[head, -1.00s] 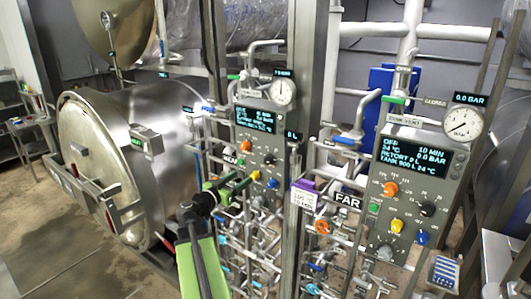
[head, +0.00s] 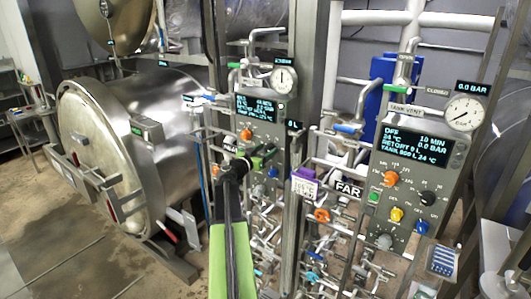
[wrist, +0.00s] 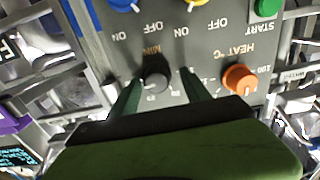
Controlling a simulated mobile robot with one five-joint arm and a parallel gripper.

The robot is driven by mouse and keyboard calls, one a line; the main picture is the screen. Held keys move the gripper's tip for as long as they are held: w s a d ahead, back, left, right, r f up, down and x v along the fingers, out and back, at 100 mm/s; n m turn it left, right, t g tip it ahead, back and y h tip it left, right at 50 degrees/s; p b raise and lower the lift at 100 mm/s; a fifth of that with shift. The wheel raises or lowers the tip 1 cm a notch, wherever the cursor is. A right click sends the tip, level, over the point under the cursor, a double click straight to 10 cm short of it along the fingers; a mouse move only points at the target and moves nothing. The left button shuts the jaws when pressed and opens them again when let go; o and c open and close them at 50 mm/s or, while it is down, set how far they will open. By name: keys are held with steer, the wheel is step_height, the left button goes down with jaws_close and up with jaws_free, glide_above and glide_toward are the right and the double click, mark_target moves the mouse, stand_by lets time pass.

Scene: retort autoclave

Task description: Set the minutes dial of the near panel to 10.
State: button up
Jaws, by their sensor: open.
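The near panel (head: 262,112) stands left of the post, with a lit display whose small text I cannot read surely. In the wrist view its minutes dial (wrist: 157,77) is a dark round knob labelled MIN, seen upside down. My gripper (wrist: 161,80) is open, with one green finger on each side of the knob. Gaps show between fingers and knob, and I cannot tell whether the tips reach its depth. In the head view my gripper (head: 264,157) is at the panel's knobs and hides part of them. The dial's pointer setting is unclear.
An orange heat knob (wrist: 238,77) sits close beside the right finger. Blue (wrist: 122,4) and yellow (wrist: 192,2) knobs and a green start button (wrist: 267,7) are also near. Pipes and valves crowd below. The far panel (head: 410,165) stands to the right.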

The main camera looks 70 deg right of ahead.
steer(key=shift+s+d, duration=0.1)
steer(key=shift+d, duration=0.2)
